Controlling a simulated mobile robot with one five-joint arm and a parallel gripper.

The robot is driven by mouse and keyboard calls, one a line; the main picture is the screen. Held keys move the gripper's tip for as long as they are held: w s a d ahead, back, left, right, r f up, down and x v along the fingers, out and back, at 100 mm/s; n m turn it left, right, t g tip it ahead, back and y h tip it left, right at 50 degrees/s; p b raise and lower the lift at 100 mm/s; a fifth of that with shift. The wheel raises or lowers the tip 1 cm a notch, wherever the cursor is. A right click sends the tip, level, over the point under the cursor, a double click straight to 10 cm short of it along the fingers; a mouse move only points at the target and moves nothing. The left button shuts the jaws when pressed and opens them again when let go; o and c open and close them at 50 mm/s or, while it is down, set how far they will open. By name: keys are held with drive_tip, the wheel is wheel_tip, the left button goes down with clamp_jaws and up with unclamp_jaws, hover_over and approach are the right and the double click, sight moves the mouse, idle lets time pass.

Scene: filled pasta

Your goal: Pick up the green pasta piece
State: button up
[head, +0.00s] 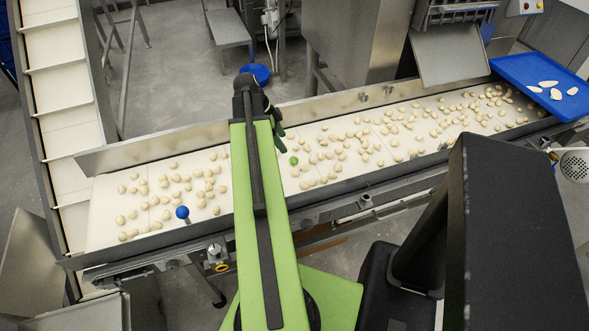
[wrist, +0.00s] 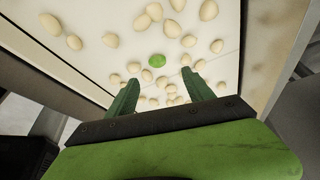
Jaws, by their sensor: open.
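The green pasta piece (wrist: 157,60) lies on the white conveyor belt among pale pieces. In the wrist view it is beyond my fingertips, roughly in line with the gap between them. In the head view the green piece (head: 294,160) lies just right of my arm's far end. My gripper (wrist: 157,84) is open, with its two green fingers apart and nothing held between them. In the head view the gripper is mostly hidden behind the arm, with a dark green part showing at its right.
Many pale pasta pieces (head: 330,154) lie scattered on the white belt (head: 107,205), several close to the green one. A metal side wall (head: 150,148) runs along the belt's far edge. A blue tray (head: 520,68) is at the far right.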

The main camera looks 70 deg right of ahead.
drive_tip(key=b, duration=0.3)
hover_over(292, 159)
drive_tip(key=w, duration=0.2)
drive_tip(key=f, duration=0.4)
drive_tip(key=shift+w+a+f, duration=0.1)
drive_tip(key=shift+w+a, duration=0.05)
drive_tip(key=shift+a, duration=0.1)
drive_tip(key=shift+d+f, duration=0.1)
drive_tip(key=b+x, duration=0.2)
drive_tip(key=x, duration=0.1)
drive_tip(key=b+x, duration=0.1)
drive_tip(key=b, duration=0.1)
drive_tip(key=shift+a+f, duration=0.25)
drive_tip(key=shift+a, duration=0.1)
drive_tip(key=shift+s+d+f+b, duration=0.1)
drive_tip(key=shift+s+f+b, duration=0.2)
drive_tip(key=shift+s+f, duration=0.05)
drive_tip(key=shift+r, duration=0.2)
clamp_jaws()
